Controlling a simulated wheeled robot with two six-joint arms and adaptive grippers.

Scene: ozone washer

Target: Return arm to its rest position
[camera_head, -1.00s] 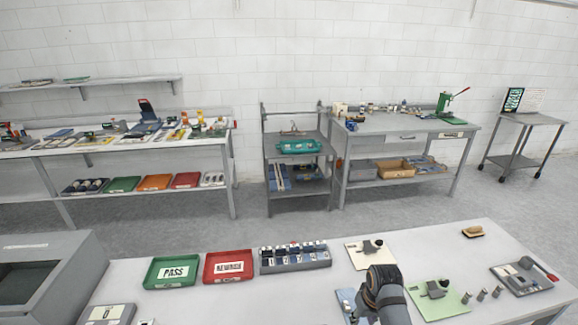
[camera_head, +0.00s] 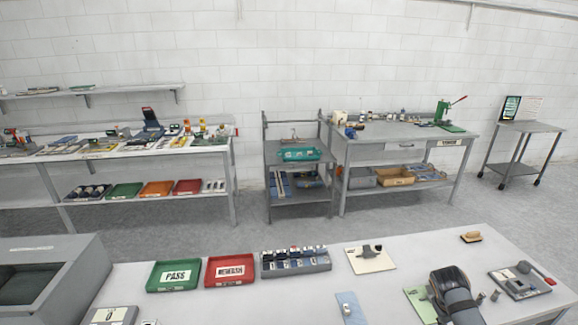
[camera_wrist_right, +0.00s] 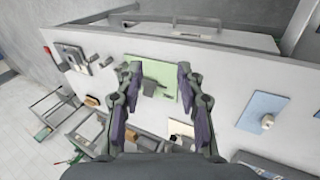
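My right arm (camera_head: 455,296) comes into the head view from the bottom right and covers part of the green plate (camera_head: 420,304). Its gripper does not show clearly there. In the right wrist view my right gripper (camera_wrist_right: 158,72) is open, with its two dark fingers well apart and nothing held between them. The green plate (camera_wrist_right: 143,62) with a grey block (camera_wrist_right: 152,87) shows beyond and between the fingertips. The gap between them is hard to judge. My left arm and gripper are not in view.
On the front table are a green PASS tray (camera_head: 173,275), a red tray (camera_head: 230,270), a grey rack (camera_head: 296,263), a cream plate (camera_head: 370,262), a blue plate (camera_head: 350,308), a brush (camera_head: 471,237) and a grey plate with a red-handled tool (camera_head: 520,283).

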